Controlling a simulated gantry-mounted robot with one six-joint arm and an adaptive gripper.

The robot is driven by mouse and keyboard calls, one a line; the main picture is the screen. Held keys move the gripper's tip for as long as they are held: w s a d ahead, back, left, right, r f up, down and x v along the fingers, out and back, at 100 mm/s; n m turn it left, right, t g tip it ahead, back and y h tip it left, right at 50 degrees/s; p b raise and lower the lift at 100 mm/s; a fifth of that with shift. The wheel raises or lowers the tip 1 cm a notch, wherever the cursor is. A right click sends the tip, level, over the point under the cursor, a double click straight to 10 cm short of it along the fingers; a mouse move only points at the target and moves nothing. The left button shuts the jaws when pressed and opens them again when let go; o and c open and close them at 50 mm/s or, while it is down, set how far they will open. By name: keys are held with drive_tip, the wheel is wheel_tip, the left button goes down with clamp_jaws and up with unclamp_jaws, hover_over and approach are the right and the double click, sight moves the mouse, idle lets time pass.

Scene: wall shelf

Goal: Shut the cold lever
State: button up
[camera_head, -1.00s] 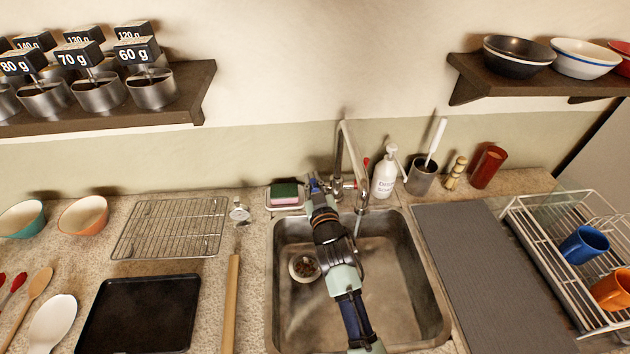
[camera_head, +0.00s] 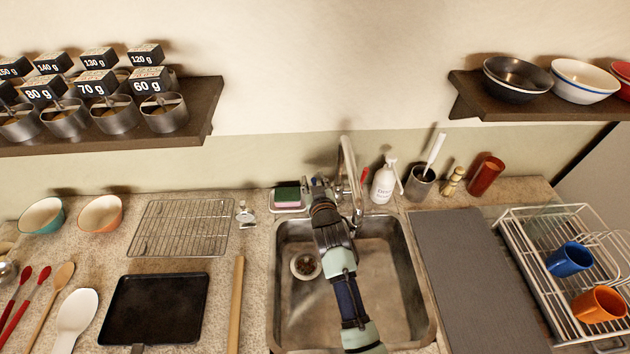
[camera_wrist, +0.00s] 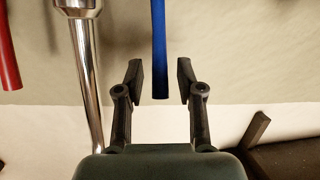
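The cold lever (camera_wrist: 159,50) is a blue bar, seen in the wrist view between the two fingers of my gripper (camera_wrist: 159,85). The fingers are open, with a visible gap on each side of the bar. In the head view my gripper (camera_head: 318,184) is at the back of the sink, left of the chrome faucet (camera_head: 349,165); the blue lever is hidden there. The faucet also shows in the wrist view (camera_wrist: 80,50), left of the fingers. The red lever (camera_head: 364,176) stands right of the faucet, and in the wrist view (camera_wrist: 7,55) at far left.
A sponge dish (camera_head: 289,206) sits just left of my gripper. A white soap bottle (camera_head: 384,184) and a brush holder (camera_head: 420,184) stand right of the faucet. The sink (camera_head: 400,270) lies beneath my arm, with a strainer in it. Wall shelves hang on both sides.

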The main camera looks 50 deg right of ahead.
drive_tip(key=v, duration=1.2)
drive_tip(key=shift+r, duration=0.1)
